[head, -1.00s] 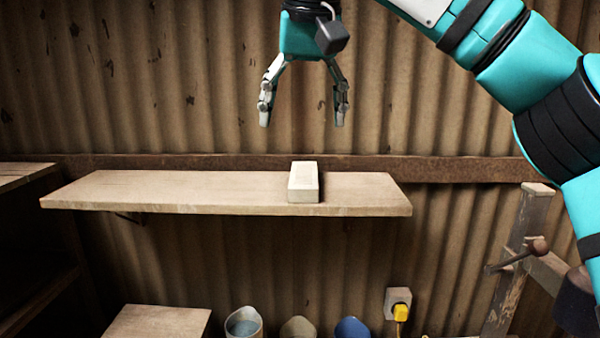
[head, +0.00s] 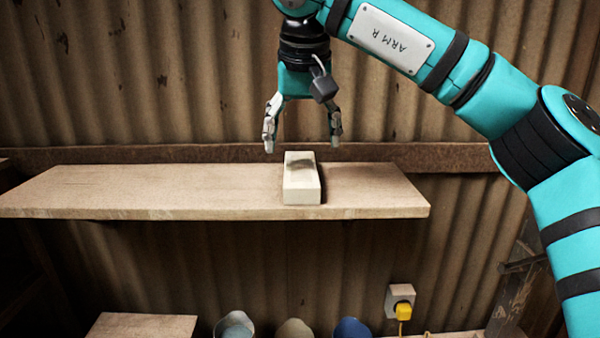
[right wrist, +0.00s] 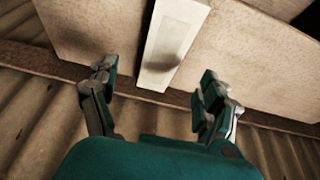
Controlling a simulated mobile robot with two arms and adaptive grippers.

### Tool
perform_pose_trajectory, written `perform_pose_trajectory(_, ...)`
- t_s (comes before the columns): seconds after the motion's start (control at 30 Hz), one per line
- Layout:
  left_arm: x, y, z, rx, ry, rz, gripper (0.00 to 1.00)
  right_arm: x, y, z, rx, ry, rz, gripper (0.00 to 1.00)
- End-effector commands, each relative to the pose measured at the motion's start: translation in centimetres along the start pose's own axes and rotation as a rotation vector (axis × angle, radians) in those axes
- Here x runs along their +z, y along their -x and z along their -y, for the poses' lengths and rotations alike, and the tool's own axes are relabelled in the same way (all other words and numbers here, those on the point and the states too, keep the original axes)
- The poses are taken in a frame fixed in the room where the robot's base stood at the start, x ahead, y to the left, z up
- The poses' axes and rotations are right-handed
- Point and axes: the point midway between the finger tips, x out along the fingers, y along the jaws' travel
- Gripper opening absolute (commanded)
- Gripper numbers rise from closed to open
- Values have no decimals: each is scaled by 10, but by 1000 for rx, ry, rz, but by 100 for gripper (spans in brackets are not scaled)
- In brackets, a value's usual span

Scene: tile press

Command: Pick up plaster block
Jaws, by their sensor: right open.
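The plaster block (head: 301,186) is a pale, oblong bar lying on the wooden shelf (head: 130,190), its long side running from front to back. My right gripper (head: 302,145) points down just above the back end of the block, fingers spread, open and empty. Its shadow falls on the block's top. In the right wrist view the block (right wrist: 172,42) lies beyond and between the two open fingers (right wrist: 160,95), apart from both. My left gripper is in neither view.
A corrugated wall (head: 200,80) with a rusty rail (head: 440,158) stands right behind the shelf. Below are several cups, among them a blue one (head: 351,328), a socket with a yellow plug (head: 402,311) and a wooden surface (head: 140,326). The shelf is otherwise bare.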

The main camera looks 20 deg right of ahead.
Motion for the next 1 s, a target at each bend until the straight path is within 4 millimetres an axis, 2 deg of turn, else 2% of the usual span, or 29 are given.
perform_pose_trajectory(0.13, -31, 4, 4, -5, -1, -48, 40, 0, -11, 0, 0, 0, -1, 81)
perform_pose_trajectory(0.27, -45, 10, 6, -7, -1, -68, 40, -1, -19, 0, 2, 0, 1, 81)
perform_pose_trajectory(0.4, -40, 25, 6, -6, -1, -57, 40, -3, -39, 2, 3, 1, 3, 81)
perform_pose_trajectory(0.53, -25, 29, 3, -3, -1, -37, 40, -3, -57, 3, 0, -2, 1, 81)
perform_pose_trajectory(0.67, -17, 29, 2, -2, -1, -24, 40, -2, -65, 3, -1, -1, -2, 81)
perform_pose_trajectory(0.83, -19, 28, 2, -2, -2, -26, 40, -2, -65, 3, -1, -1, -2, 81)
perform_pose_trajectory(1.0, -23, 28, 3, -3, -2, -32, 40, -2, -65, 3, -1, -1, -2, 60)
